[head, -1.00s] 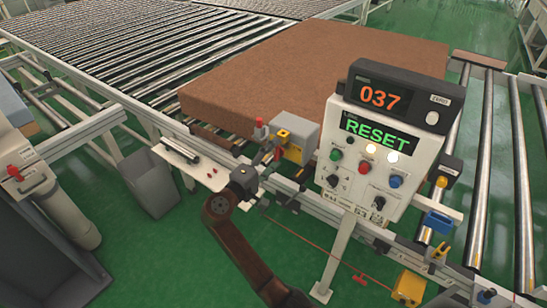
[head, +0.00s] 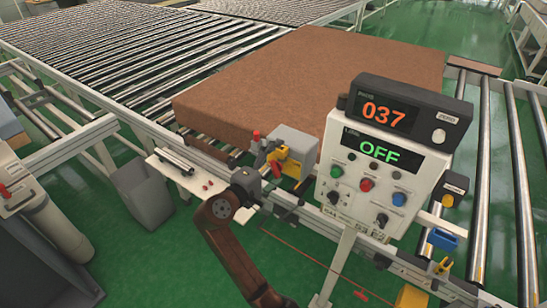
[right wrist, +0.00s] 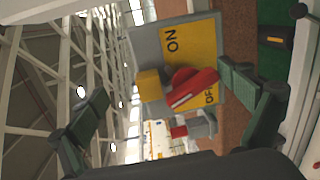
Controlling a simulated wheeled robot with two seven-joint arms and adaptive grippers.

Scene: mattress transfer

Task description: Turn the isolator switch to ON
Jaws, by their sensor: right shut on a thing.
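The isolator switch is a grey box (head: 298,146) with a yellow face (right wrist: 197,48), beside the conveyor in the head view. In the right wrist view its face carries the words ON and OFF, and its red handle (right wrist: 192,90) lies next to OFF. A yellow block (right wrist: 150,85) sits beside the handle. My right gripper (head: 262,178) is at the front of the box. In the right wrist view its dark fingers (right wrist: 168,105) stand on both sides of the handle, whose end is close to one finger; exact contact is unclear. My left gripper is out of view.
A control panel (head: 345,212) with a display reading OFF (head: 379,152) and a box showing 037 (head: 384,113) stands right of the switch. A brown mattress (head: 320,75) lies on rollers behind. A small white shelf (head: 187,176) and grey bin (head: 145,190) stand to the left.

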